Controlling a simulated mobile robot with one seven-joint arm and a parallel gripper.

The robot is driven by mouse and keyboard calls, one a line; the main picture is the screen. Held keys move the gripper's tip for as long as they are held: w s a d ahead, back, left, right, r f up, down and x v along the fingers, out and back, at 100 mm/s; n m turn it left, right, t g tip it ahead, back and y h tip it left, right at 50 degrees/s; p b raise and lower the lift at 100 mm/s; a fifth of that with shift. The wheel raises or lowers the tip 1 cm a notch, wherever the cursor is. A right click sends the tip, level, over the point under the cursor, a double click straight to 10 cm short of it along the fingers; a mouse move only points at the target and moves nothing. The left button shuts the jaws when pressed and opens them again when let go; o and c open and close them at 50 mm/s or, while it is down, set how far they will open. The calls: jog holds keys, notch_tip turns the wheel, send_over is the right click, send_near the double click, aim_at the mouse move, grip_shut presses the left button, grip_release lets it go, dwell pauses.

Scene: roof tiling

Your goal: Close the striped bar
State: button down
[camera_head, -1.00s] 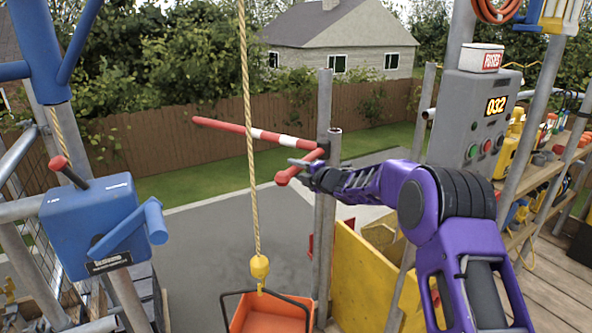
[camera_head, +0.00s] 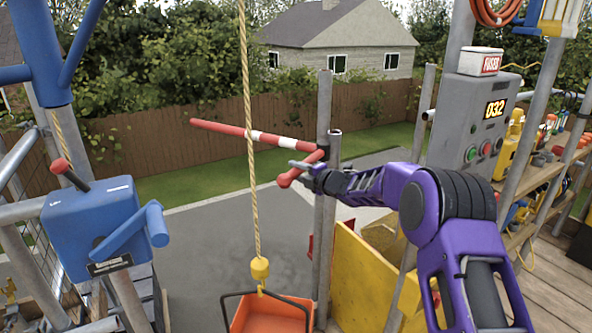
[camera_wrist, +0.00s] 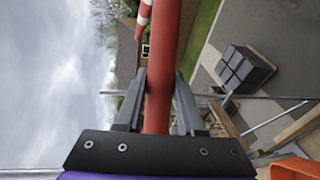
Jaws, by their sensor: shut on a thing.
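The striped bar (camera_head: 258,136) is red and white and juts left from a grey upright pole (camera_head: 323,215), roughly level and tilted slightly. Its free end is over the yard to the left. A short red handle (camera_head: 288,178) joins it near the pole. My gripper (camera_head: 312,172) is at this handle, beside the pole. In the wrist view, my gripper (camera_wrist: 158,105) has its two dark fingers on either side of a red tube (camera_wrist: 160,75), shut on it. The striped part (camera_wrist: 143,18) shows at the top of that view. The fingertips are hard to make out in the head view.
A rope with a yellow weight (camera_head: 260,268) and an orange bucket (camera_head: 270,314) hang left of the pole. A blue winch box (camera_head: 92,225) stands at left. A yellow panel (camera_head: 362,285) and a grey control box (camera_head: 478,115) are to the right.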

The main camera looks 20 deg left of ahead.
jog(key=shift+d+r+g+y+p, duration=0.3)
jog(key=shift+d+r+g+p, duration=0.15)
jog(key=shift+p, duration=0.2)
jog(key=shift+s+d+f+n+g+y+p, duration=0.1)
jog(key=shift+d+f+n+g+y+p, duration=0.15)
jog(key=shift+d+n+g+p, duration=0.55)
jog(key=shift+d+f+n+g+y+p, duration=0.15)
jog(key=shift+d+n+g+y+p, duration=0.2)
jog(key=shift+d+n+g, duration=0.45)
jog(key=shift+d+t, duration=0.15)
jog(key=shift+t, duration=0.1)
jog(key=c, duration=0.5)
grip_release()
